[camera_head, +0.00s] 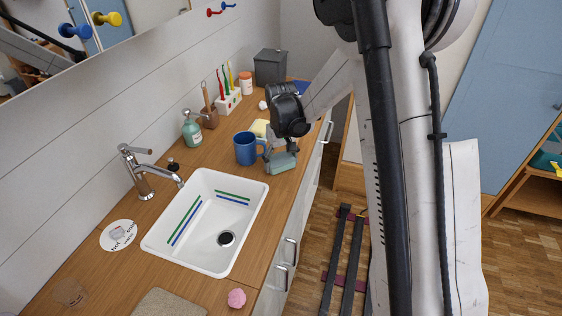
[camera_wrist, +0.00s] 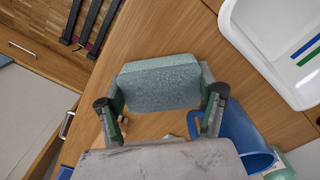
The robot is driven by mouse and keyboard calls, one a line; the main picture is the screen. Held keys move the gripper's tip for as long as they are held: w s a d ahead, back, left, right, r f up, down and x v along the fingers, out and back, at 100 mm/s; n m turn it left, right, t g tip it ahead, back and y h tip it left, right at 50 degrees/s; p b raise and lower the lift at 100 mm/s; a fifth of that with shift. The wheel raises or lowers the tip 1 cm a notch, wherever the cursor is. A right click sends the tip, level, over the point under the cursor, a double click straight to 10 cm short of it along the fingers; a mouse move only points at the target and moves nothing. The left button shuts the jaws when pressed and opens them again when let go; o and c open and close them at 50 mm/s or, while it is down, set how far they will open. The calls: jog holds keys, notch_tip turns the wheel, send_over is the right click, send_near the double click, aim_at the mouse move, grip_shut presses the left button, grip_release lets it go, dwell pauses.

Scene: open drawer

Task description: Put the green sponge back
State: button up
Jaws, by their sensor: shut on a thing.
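The green sponge (camera_wrist: 160,83) is a pale green block with rounded corners. My gripper (camera_wrist: 162,98) is shut on it, one finger at each end. In the head view the sponge (camera_head: 281,162) shows below my gripper (camera_head: 283,150), over the front part of the wooden counter, right of the blue mug. I cannot tell whether the sponge touches the counter. Part of it is hidden behind the fingers.
A blue mug (camera_head: 246,148) stands close to the left of my gripper. A yellow block (camera_head: 259,128) lies behind it. The white sink (camera_head: 160,239) is nearer, with a tap (camera_head: 140,178) beside it. A pink sponge-like thing (camera_head: 236,298) lies at the front edge.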

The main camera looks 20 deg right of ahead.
aim_at(281, 160)
jog(key=shift+f, duration=0.1)
jog(key=o, duration=0.8)
jog(key=shift+f, duration=0.1)
jog(key=shift+c, duration=0.2)
jog(key=o, duration=0.5)
jog(key=shift+c, duration=0.2)
notch_tip(281, 160, up, 13)
jog(key=s+r+m+t, duration=0.1)
jog(key=s+r+t, duration=0.1)
jog(key=s+r, duration=0.4)
jog(key=s+r+t, duration=0.1)
jog(key=s+r, duration=0.3)
jog(key=s, duration=0.5)
jog(key=s+m+t, duration=0.1)
jog(key=s+t, duration=0.3)
jog(key=s, duration=1)
jog(key=shift+s+f, duration=0.25)
jog(key=shift+f, duration=0.2)
